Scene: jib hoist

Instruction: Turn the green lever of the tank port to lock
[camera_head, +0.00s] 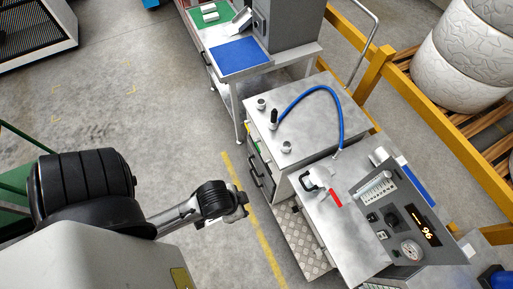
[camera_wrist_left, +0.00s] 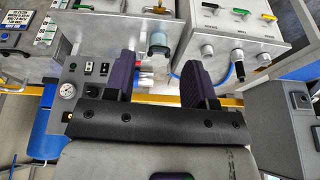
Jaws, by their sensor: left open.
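White round ports (camera_wrist_left: 263,58) are below the levers, with small labels too blurred to read surely. My left gripper (camera_head: 240,205) is in front of the metal cabinet (camera_head: 325,90) in the head view, apart from it. Its two dark fingers (camera_wrist_left: 157,88) are spread and empty in the left wrist view. My right gripper is not in view.
A blue hose (camera_head: 313,90) arches over the cabinet top. A red-handled clamp (camera_head: 334,198) and a control panel (camera_head: 405,230) with a lit display stand on the nearer bench. A yellow rail (camera_head: 373,70) runs behind. The floor left of the cabinet is clear.

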